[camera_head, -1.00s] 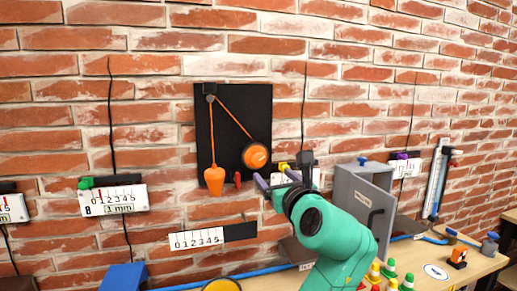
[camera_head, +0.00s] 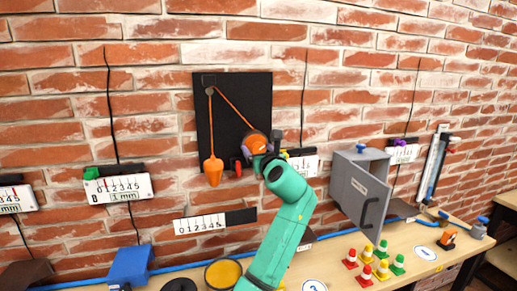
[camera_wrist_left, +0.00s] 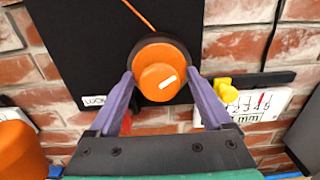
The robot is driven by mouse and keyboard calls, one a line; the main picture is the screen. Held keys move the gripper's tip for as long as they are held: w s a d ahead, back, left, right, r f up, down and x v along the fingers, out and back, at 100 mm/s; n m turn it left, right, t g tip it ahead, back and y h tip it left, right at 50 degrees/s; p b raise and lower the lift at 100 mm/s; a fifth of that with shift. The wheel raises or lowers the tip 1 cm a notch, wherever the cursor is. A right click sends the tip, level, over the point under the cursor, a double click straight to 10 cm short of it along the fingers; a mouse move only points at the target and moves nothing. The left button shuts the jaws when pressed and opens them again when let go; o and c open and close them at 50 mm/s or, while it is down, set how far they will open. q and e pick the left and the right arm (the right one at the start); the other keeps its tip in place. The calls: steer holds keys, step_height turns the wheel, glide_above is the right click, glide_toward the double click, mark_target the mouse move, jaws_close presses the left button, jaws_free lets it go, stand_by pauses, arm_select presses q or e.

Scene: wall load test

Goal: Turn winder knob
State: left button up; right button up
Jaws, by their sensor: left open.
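The round orange winder knob (camera_head: 254,139) sits on the lower right of a black board (camera_head: 225,100) on the brick wall. My left gripper (camera_head: 261,147) is at the knob, open. In the left wrist view its purple fingers (camera_wrist_left: 160,78) stand on either side of the knob; I cannot tell whether they touch it. My right gripper is out of view.
A yellow knob (camera_wrist_left: 226,90) and a white scale (camera_wrist_left: 258,106) are close to the right finger. A small red part (camera_head: 237,166) is below left of the knob. A grey box with an open door (camera_head: 360,194) stands right of my arm. Several small cones (camera_head: 366,253) stand on the table.

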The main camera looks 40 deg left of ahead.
arm_select(q)
jaws_close()
steer(key=shift+n, duration=0.4)
steer(key=shift+n+p, duration=0.3)
steer(key=shift+n, duration=0.6)
steer(key=n, duration=0.2)
steer(key=shift+n, duration=0.3)
steer(key=n, duration=0.2)
steer(key=shift+n, duration=0.3)
steer(key=shift+w+d+n+b, duration=0.1)
steer(key=shift+n+b, duration=0.6)
steer(key=shift+n, duration=1)
